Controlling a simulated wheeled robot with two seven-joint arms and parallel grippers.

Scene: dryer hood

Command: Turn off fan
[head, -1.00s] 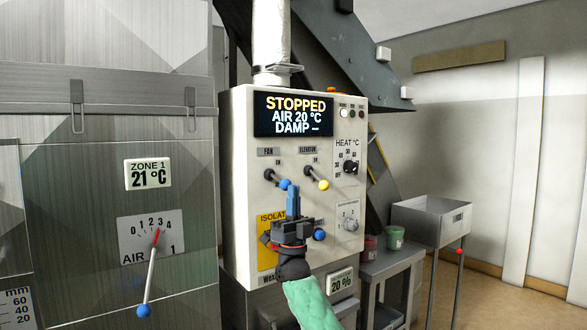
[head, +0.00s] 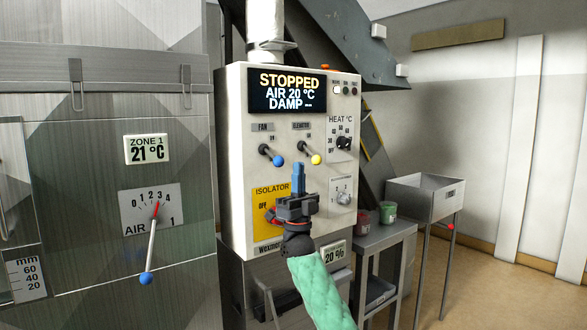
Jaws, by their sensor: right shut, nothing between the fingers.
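The fan switch (head: 271,155) is a dark lever with a blue ball under the FAN label on the white control box (head: 233,170). Its lever slants down to the right. The elevator switch (head: 310,153) beside it has a yellow ball. The display (head: 290,92) reads STOPPED, AIR 20 °C, DAMP. My right gripper (head: 298,172) is shut and empty, its blue fingers pointing up, in front of the box below the two levers. It looks apart from the fan ball, but the depth is hard to tell. It hides part of the lower panel. My left gripper is not in view.
The yellow isolator plate (head: 263,203) is partly behind my gripper. The heat knob (head: 344,143) and a lower dial (head: 344,198) are at right. A zone lever (head: 151,250) with a blue ball hangs at left. A grey side table (head: 375,234) holds two small pots.

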